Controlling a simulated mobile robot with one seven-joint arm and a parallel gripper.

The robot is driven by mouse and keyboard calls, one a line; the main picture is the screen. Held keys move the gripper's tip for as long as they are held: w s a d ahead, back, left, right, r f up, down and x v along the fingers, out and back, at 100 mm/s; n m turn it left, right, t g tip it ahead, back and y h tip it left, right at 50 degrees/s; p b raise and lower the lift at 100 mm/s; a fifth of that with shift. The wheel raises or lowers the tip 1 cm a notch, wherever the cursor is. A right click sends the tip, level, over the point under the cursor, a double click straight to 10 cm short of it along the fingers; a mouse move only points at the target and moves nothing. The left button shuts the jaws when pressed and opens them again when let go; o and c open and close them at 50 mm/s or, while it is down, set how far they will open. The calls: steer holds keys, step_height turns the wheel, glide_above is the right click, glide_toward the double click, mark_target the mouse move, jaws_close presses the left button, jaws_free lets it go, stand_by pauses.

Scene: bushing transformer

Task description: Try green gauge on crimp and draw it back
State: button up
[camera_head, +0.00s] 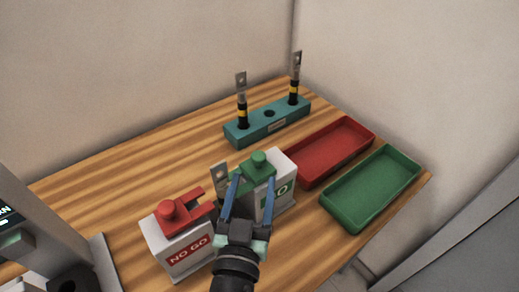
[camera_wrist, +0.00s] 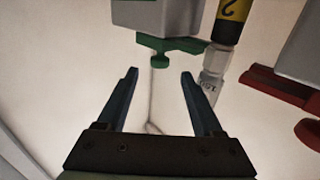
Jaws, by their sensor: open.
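The green gauge (camera_head: 258,158), a flat plate with a round knob, lies on the white box marked GO. In the wrist view the green gauge (camera_wrist: 160,58) appears upside down, its knob just beyond my fingertips. My gripper (camera_head: 254,177) is open and empty; its two blue fingers (camera_wrist: 160,77) are either side of the knob's line, apart from it. The wrist view shows the crimp lug (camera_wrist: 210,85) beside a yellow band marked 2. I cannot tell whether gauge and lug touch.
The red gauge (camera_head: 170,211) sits on the NO GO box (camera_head: 180,250) to the left. A teal stand (camera_head: 262,127) with two upright bushings and an empty hole is behind. A red tray (camera_head: 316,158) and a green tray (camera_head: 362,190) lie right. The table's back left is clear.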

mark_target(258, 164)
steer(key=w, duration=0.2)
steer(key=w+d+p, duration=0.1)
steer(key=w, duration=0.4)
steer(key=shift+w+d+p, duration=0.15)
steer(key=shift+w+p, duration=0.05)
steer(key=shift+p, duration=0.2)
jaws_close()
stand_by(1.0)
